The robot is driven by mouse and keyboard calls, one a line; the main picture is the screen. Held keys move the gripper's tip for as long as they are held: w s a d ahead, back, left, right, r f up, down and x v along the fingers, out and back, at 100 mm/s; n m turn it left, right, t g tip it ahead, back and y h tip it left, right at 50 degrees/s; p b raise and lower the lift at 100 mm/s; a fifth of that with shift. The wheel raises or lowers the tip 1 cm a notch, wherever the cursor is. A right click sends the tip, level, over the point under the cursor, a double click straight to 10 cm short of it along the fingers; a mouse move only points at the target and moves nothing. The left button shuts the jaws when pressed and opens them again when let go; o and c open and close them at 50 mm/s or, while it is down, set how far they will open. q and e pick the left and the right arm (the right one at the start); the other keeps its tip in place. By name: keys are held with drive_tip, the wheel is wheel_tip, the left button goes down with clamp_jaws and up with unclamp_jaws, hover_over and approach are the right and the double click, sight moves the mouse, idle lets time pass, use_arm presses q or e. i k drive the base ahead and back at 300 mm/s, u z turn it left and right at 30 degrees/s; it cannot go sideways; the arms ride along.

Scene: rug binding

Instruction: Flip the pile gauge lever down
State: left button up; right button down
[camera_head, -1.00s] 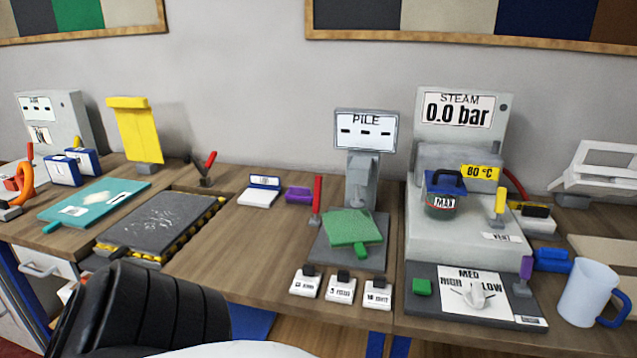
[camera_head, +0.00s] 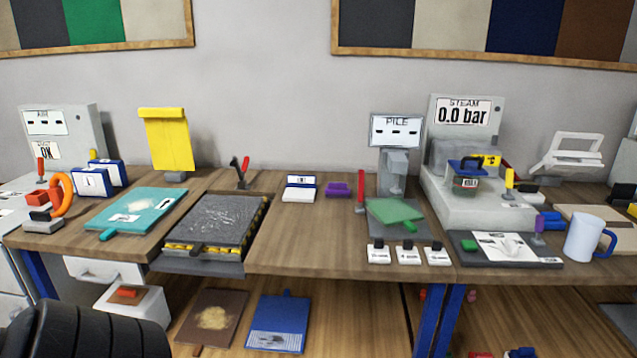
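The pile gauge (camera_head: 394,160) stands on the bench right of centre, a grey column with a display (camera_head: 396,130) reading "PILE" above dashes. Its red lever (camera_head: 361,186) stands upright at the left of the gauge base. A green plate (camera_head: 394,212) with a handle lies on the dark gauge base (camera_head: 398,231), under the grey head. Neither of my grippers is in view. A black ribbed arm part of mine (camera_head: 90,335) shows at the lower left.
Three white labelled blocks (camera_head: 408,255) sit before the gauge. The steam unit (camera_head: 470,205) stands right of it. A purple block (camera_head: 339,189) and a small white-and-blue box (camera_head: 300,188) lie to its left. A dark tray (camera_head: 215,218) is further left. Bare bench (camera_head: 300,235) lies between tray and gauge.

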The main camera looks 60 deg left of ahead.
sight(361, 179)
drive_tip(key=u, duration=2.35)
